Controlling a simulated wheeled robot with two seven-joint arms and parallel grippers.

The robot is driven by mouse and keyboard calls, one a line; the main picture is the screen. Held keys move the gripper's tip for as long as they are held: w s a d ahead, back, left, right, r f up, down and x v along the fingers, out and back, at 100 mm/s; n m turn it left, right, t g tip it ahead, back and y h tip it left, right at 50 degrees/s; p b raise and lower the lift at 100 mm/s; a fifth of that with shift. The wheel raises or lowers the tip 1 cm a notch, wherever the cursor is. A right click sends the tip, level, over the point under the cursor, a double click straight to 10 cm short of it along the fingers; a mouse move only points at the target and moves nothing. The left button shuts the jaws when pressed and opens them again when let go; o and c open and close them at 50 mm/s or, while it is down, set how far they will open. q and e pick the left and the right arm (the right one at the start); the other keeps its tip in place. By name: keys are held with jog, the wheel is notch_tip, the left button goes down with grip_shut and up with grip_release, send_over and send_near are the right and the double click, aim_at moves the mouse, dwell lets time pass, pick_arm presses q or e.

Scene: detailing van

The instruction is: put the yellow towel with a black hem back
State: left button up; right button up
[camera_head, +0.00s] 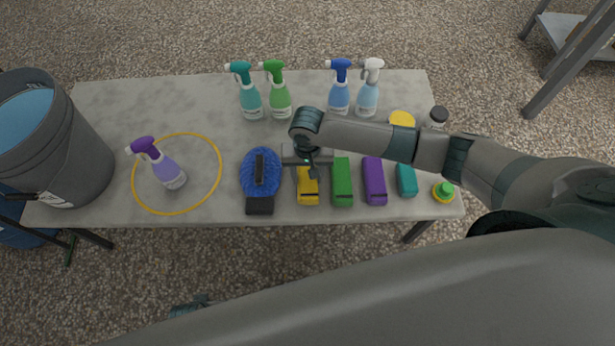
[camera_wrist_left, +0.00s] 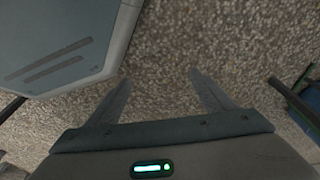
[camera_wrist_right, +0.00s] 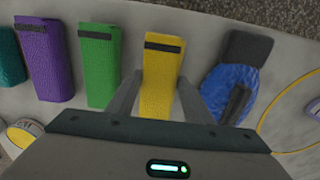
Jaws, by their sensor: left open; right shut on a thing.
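Whether the towel touches the table is hard to tell. My left gripper (camera_wrist_left: 160,80) is open and empty above the gravel.
A green towel (camera_head: 342,182), purple towel (camera_head: 374,182) and teal block (camera_head: 406,180) stand to the right. Several spray bottles (camera_head: 280,103) stand behind. A purple-topped bottle (camera_head: 165,168) stands inside a yellow ring (camera_head: 220,165).

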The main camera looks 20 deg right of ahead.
jog(key=shift+f, duration=0.75)
jog(key=o, duration=1)
jog(key=shift+o, duration=1.1)
pick_arm(q)
jog(key=shift+s+r, duration=0.1)
jog(key=shift+r, duration=0.15)
